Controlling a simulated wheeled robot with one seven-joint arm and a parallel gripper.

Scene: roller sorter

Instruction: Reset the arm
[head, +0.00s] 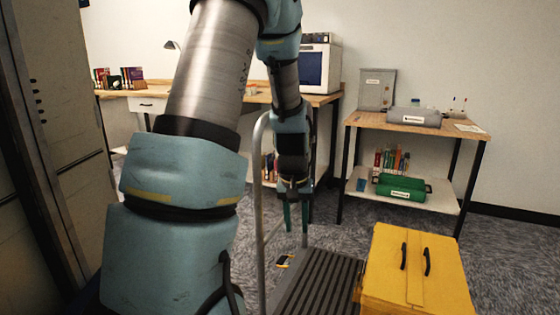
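My teal and metal arm fills the left and middle of the head view and bends down toward the centre. My gripper (296,215) hangs at its end, pointing down, in front of the long wooden desk (260,95) and above the floor side of a dark ribbed platform (322,285). Its two greenish fingers stand apart, with nothing seen between them. My arm hides part of the desk and the wall.
A yellow box (385,272) with black handles stands at the lower right, beside the platform. A grey metal rail (258,190) rises close to my gripper. A two-level table (362,122) stands at the right. A tall cabinet (50,140) borders the left.

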